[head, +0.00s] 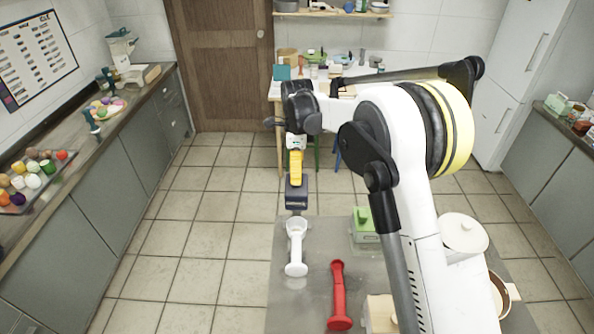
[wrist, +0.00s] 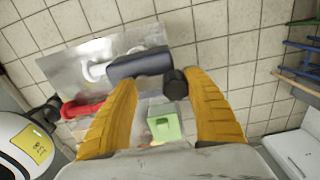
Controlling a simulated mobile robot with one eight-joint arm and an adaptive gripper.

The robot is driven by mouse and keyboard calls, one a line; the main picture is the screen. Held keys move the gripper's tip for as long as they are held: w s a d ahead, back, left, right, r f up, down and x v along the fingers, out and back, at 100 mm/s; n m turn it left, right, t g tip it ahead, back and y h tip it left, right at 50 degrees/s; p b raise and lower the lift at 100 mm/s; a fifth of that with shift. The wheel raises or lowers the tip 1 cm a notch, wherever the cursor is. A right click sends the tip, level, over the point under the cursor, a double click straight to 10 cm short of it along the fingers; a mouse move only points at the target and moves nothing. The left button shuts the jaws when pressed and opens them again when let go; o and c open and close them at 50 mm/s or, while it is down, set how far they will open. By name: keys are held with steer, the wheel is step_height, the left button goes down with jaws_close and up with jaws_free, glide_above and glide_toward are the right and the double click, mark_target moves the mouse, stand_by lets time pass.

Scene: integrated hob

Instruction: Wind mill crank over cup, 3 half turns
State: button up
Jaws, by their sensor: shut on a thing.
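My gripper (head: 296,168) has yellow fingers and points down above the far left edge of the grey worktop. It is shut on a dark grey, block-shaped thing (head: 296,192), apparently the mill. In the wrist view, the mill (wrist: 140,64) shows at the fingertips, with a black round knob (wrist: 175,84) beside it, between the yellow fingers. Which part the fingers grip is not clear. A white piece with a round, open-looking top (head: 296,245) is on the worktop just below the mill in the picture. I cannot tell whether it is the cup.
A similar red piece (head: 338,295) is to its right. A green box (head: 363,230), a lidded white pot (head: 463,237) and a cream pot (head: 504,292) stand on the worktop (head: 290,312), partly behind my arm. Tiled floor (head: 190,240) is open to the left.

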steer(key=o, duration=0.9)
steer(key=shift+w+f, duration=0.15)
steer(key=shift+o, duration=0.2)
step_height(320, 180, up, 12)
